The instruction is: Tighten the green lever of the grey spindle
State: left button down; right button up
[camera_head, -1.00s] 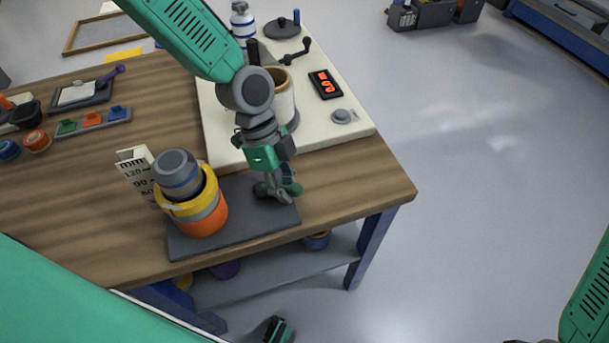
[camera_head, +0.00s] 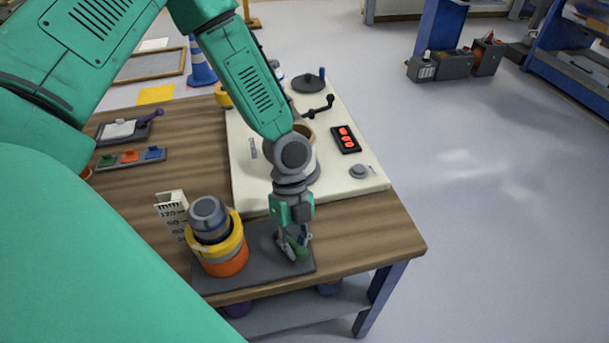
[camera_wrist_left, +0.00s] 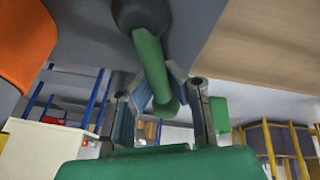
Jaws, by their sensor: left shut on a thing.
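The green lever (camera_head: 301,252) is at the right end of the dark grey plate (camera_head: 255,271) on the wooden table. My left gripper (camera_head: 293,248) points down there and is shut on the lever. In the left wrist view, the lever (camera_wrist_left: 150,62) hangs from a dark grey round hub (camera_wrist_left: 140,13), and its lower end sits between my fingertips (camera_wrist_left: 160,84). The rest of the grey spindle is hidden or cannot be told apart. My right gripper is out of view.
Open floor is at right.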

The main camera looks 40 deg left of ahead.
pick_arm(q)
jog(key=shift+w+a+r, duration=0.1)
jog(key=shift+w+r, duration=0.1)
jog(key=shift+w, duration=0.1)
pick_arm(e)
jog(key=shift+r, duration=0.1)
pick_arm(q)
jog(key=c, duration=1.5)
grip_release()
jog(key=shift+s, duration=0.1)
jog(key=shift+s+a+f, duration=0.1)
jog(key=shift+a+f, duration=0.05)
jog(key=shift+a, duration=0.15)
jog(key=shift+w+r, duration=0.2)
jog(key=shift+r, duration=0.2)
jog(key=v, duration=1.1)
jog(key=shift+a, duration=0.3)
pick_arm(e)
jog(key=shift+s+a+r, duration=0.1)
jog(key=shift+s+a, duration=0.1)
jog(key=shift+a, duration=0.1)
pick_arm(q)
jog(key=shift+d, duration=0.2)
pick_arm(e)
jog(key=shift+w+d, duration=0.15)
